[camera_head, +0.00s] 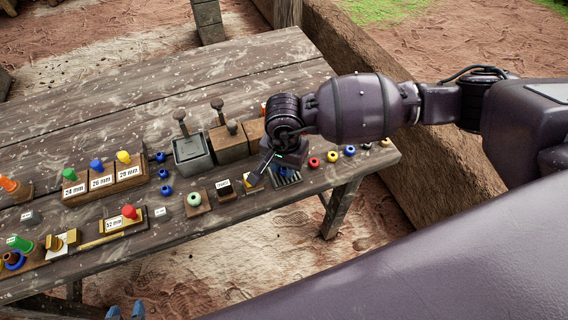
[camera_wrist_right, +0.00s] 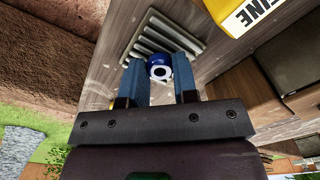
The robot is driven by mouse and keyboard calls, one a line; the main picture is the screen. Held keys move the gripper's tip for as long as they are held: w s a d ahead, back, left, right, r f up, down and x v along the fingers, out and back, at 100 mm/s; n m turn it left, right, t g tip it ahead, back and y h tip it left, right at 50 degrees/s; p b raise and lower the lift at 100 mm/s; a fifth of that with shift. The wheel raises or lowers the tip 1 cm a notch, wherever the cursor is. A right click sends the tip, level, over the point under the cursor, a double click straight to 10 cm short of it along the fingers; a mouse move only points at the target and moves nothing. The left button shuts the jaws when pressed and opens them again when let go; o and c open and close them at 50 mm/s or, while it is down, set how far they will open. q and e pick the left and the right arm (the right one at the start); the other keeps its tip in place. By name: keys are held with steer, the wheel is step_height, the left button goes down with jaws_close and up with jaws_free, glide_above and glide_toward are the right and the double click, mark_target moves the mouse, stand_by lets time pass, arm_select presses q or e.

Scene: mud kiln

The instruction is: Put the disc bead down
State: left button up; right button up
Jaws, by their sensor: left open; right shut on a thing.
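The disc bead (camera_wrist_right: 158,68), dark blue with a pale centre, is between the fingertips of my right gripper (camera_wrist_right: 159,72) in the right wrist view. The gripper is shut on it. Just beyond it is a grey ribbed rack (camera_wrist_right: 166,37); I cannot tell whether the bead touches it. In the head view my right gripper (camera_head: 268,164) is over the right part of the table, beside the slatted rack (camera_head: 287,179), and hides the bead. The blue fingertips of my left gripper (camera_head: 126,312) show apart at the bottom edge, open and empty, in front of the table.
A yellow labelled block (camera_wrist_right: 247,14) is close to the right gripper. Several coloured beads lie right of the rack, including a red one (camera_head: 314,163). A green bead (camera_head: 194,199) sits on a wooden block to its left. Wooden and metal boxes (camera_head: 192,154) stand behind.

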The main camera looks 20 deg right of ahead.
steer(key=shift+f, duration=0.2)
steer(key=o, duration=1)
steer(key=shift+c, duration=0.2)
steer(key=shift+r, duration=0.55)
step_height(320, 180, up, 11)
steer(key=p, duration=0.1)
steer(key=shift+r, duration=0.2)
